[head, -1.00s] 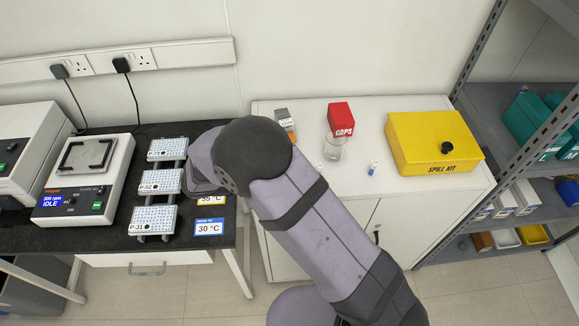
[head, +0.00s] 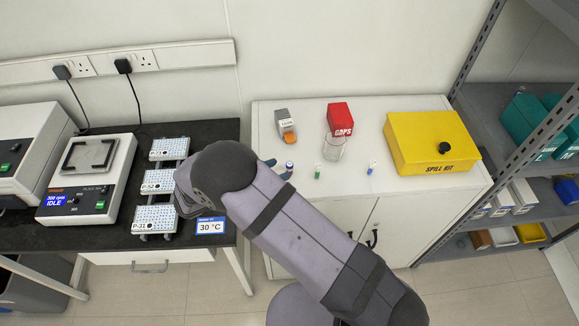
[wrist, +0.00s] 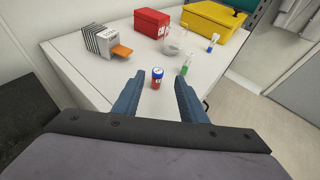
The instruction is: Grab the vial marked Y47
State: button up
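Three small vials stand on the white cabinet top. One with a blue cap and red body (wrist: 156,80) stands upright just ahead of my gripper (wrist: 158,84), roughly centred between its open fingertips. In the head view this vial (head: 289,166) shows close to the fingertips of my gripper (head: 277,168). A green vial (wrist: 186,65) stands farther off to the right, and shows in the head view (head: 318,172). A blue vial (wrist: 211,45) is farthest right, also in the head view (head: 371,167). No marking Y47 is legible on any vial.
Behind the vials are a grey slide box with an orange part (head: 285,125), a clear beaker (head: 334,148), a red box (head: 340,118) and a yellow spill kit (head: 432,142). The black bench (head: 222,134) with blocks and instruments lies left. The cabinet's front edge is near the vials.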

aim_at(289, 164)
jog(key=p+x, duration=0.2)
jog(key=x, duration=0.1)
jog(key=shift+w+d+r, duration=0.1)
jog(key=shift+w, duration=0.15)
jog(key=shift+w+d+f, duration=0.35)
jog(key=shift+d+f, duration=0.05)
grip_shut()
